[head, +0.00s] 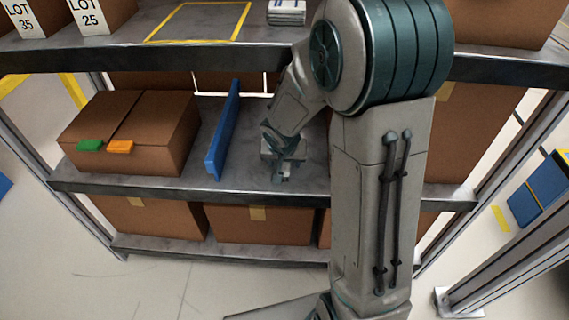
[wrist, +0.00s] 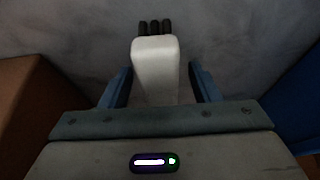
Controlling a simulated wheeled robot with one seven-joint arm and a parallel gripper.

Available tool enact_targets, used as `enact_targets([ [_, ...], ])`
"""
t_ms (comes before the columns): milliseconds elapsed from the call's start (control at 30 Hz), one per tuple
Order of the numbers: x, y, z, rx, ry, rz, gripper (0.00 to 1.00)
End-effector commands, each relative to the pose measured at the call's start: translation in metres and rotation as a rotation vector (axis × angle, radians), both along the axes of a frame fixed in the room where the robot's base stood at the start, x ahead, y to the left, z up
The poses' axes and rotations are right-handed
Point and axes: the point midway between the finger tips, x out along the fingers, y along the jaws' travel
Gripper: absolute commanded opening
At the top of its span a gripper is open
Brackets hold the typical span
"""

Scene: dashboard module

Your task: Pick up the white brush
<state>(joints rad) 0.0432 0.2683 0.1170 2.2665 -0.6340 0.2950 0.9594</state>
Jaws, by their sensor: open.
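In the wrist view the white brush (wrist: 156,68) lies on the grey shelf surface, with its dark bristle end pointing away from me. My gripper (wrist: 160,82) is open, with one blue finger on each side of the brush's white body. A gap shows between the brush and each finger. In the head view my gripper (head: 280,172) is over the middle shelf, right of the blue divider. The brush cannot be made out there, as my arm and gripper cover that spot.
A blue upright divider (head: 223,130) stands left of my gripper on the middle shelf (head: 160,188). Left of it is a brown box (head: 140,130) with a green tag (head: 90,146) and an orange tag (head: 120,147). The upper shelf's edge (head: 130,58) runs above my gripper.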

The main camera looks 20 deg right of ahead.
Motion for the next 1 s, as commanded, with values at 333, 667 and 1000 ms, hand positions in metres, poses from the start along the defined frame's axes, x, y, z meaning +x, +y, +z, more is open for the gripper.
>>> enact_targets([
  [333, 0.000, 0.000, 0.000, 0.000, 0.000, 0.000, 0.07],
  [667, 0.000, 0.000, 0.001, 0.000, 0.000, 0.000, 0.03],
  [1000, 0.001, 0.000, 0.027, 0.001, -0.003, -0.001, 0.03],
])
